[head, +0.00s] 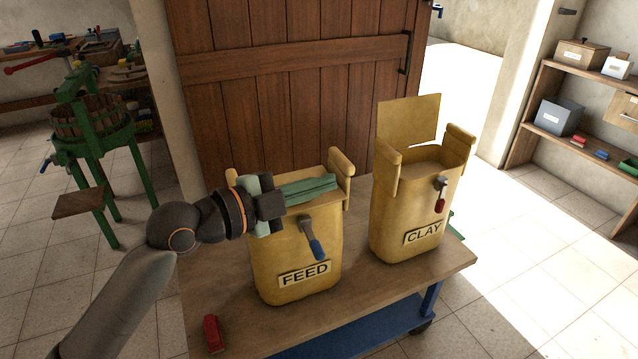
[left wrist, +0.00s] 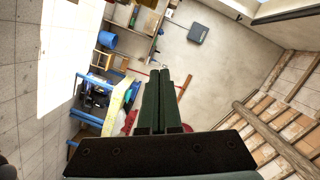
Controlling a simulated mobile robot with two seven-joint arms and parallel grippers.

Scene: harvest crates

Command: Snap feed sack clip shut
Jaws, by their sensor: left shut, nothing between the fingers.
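The yellow feed sack (head: 275,255) stands upright on the table, with a FEED label low on its front. A metal lever with a blue grip (head: 316,248) hangs tilted on the sack's front. It is probably the clip; I cannot tell for sure whether it is latched. My left gripper (head: 332,182) is at the sack's top, above the lever and apart from it. Its long green fingers are shut together and empty, pointing right across the mouth and hiding part of it. They show shut in the left wrist view (left wrist: 160,76) too. My right gripper is not in view.
A clay sack (head: 395,225) with a raised back flap and a red-gripped lever (head: 440,197) stands to the right. A small red object (head: 213,333) lies at the table's (head: 235,325) front left. A green press (head: 90,135) stands at left, shelves (head: 530,135) at right.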

